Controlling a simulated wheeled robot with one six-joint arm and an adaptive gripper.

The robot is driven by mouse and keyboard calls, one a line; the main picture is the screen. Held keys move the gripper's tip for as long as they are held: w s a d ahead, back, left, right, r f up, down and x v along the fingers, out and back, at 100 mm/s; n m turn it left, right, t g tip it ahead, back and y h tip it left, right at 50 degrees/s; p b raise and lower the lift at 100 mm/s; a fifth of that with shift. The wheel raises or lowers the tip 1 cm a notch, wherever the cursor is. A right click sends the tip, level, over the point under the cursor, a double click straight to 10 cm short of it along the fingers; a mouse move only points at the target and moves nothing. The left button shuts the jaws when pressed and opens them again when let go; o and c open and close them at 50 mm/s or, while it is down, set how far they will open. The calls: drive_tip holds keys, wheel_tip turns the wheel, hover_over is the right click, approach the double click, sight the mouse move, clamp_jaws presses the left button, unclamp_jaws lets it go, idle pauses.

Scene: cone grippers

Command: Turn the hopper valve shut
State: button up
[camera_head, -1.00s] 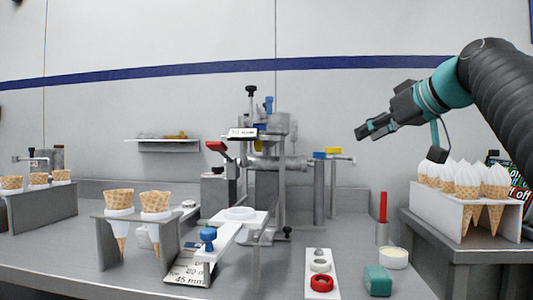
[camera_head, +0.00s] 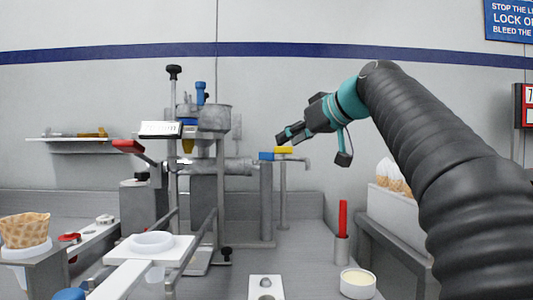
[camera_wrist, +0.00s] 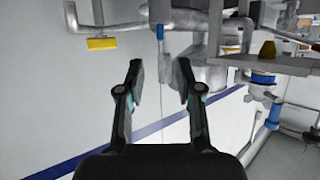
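The grey hopper (camera_head: 214,117) stands on the machine, with a blue handle (camera_head: 202,92) upright beside it. A yellow handle (camera_head: 284,150) and a blue handle (camera_head: 267,156) sit on the pipework right of it. A red lever (camera_head: 128,147) points out to the left. None shows a label marking it as the hopper valve. My gripper (camera_head: 283,136) is in the air just above the yellow and blue handles in the picture; its depth gap is unclear. In the wrist view, my gripper (camera_wrist: 161,72) is open and empty, and the yellow handle (camera_wrist: 102,43) lies left of its fingers.
A red stick in a grey holder (camera_head: 342,240) and a white tub (camera_head: 357,283) stand at the front right. A cone rack (camera_head: 390,200) is partly behind my arm. A waffle cone (camera_head: 25,230) stands at the left. A white ring holder (camera_head: 152,243) juts forward. Air around my gripper looks clear.

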sight(266, 156)
drive_tip(key=x, duration=0.9)
drive_tip(key=shift+w+a+f, duration=0.2)
drive_tip(key=shift+a+f, duration=0.05)
drive_tip(key=shift+a, duration=0.05)
clamp_jaws()
